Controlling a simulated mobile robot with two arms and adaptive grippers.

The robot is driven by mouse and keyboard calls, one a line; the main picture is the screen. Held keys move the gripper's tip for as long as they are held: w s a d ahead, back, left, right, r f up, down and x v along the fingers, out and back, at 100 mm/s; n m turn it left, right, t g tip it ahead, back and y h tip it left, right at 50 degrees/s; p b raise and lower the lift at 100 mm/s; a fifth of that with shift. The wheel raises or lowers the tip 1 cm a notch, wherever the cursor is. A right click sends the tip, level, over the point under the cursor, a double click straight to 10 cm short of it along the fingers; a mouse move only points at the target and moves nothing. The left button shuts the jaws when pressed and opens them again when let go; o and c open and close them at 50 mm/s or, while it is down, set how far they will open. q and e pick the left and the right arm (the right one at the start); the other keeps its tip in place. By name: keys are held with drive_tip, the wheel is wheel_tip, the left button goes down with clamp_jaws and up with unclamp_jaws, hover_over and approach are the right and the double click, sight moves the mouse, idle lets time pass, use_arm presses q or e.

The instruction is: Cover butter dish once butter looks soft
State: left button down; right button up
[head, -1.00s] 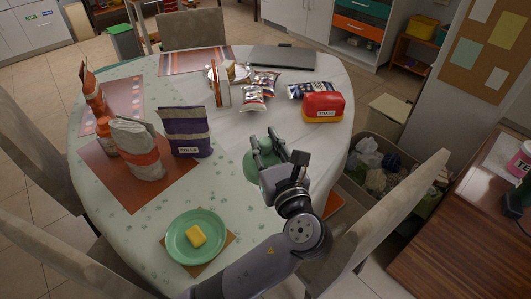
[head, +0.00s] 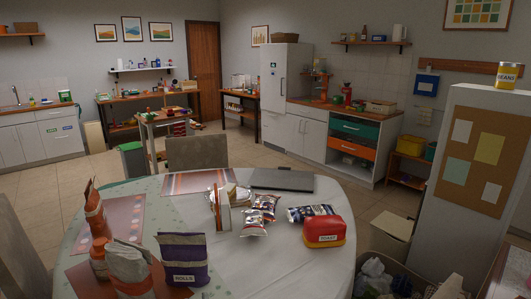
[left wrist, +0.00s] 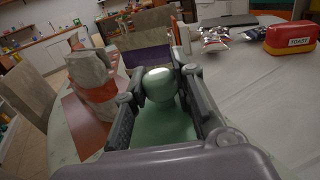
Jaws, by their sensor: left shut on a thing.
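My left gripper (left wrist: 158,84) is shut on the green butter dish lid (left wrist: 165,125) in the left wrist view. Its fingers lie on either side of the lid's round pale-green knob. I cannot tell whether the lid touches the table. The left arm, the butter and its green dish are outside the current head view. My right gripper is in neither current view.
On the table stand a purple rolls bag (head: 183,259), a paper bag (head: 130,266), an orange bag (head: 95,208), snack packets (head: 260,214) and a red toast box (head: 323,231). A dark closed laptop (head: 281,180) lies at the back.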

use_arm(q)
drive_tip(key=s+a+r+m+h, duration=0.2)
drive_tip(key=s+a+h, duration=0.1)
drive_tip(key=s+a, duration=0.1)
drive_tip(key=shift+s+a, duration=0.2)
drive_tip(key=shift+s, duration=0.05)
idle(1.0)
